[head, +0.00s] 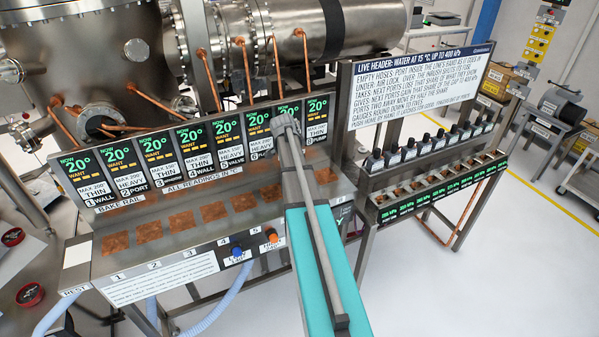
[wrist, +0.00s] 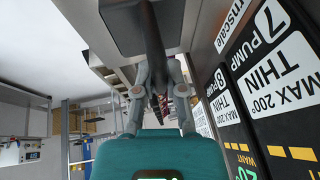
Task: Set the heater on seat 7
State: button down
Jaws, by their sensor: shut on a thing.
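In the wrist view my gripper (wrist: 158,88) has its two grey fingers shut on the dark handle of a grey and black block, the heater (wrist: 125,18). The heater is at the top of that view, beyond the fingertips. The seat 7 panel (wrist: 275,50), marked PUMP, THIN and MAX 200, is close to the right of it. In the head view my arm covers the panel and pad of seat 7 on the bake rail (head: 75,255). The heater and fingers are hidden there. I cannot tell whether the heater touches the rail.
Copper pads of other seats, such as seat 6 (head: 271,193) and seat 8 (head: 325,177), look bare. Blue and orange plugs sit on the rail's front. A hose stand (head: 430,185) stands at right. Copper pipes and a steel chamber (head: 85,45) rise behind the panels.

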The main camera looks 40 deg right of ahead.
jog(key=shift+w+d+f+b, duration=0.4)
jog(key=shift+d+f+b, duration=0.15)
jog(key=shift+f, duration=0.25)
jog(key=shift+b+x, duration=0.65)
jog(key=shift+x, duration=0.15)
jog(key=shift+w+f+b, duration=0.15)
jog(key=shift+f+b, duration=1.05)
jog(key=shift+b, duration=0.05)
jog(key=shift+f, duration=0.2)
jog(key=c, duration=0.7)
grip_release()
jog(key=shift+r, duration=0.1)
jog(key=shift+r, duration=0.2)
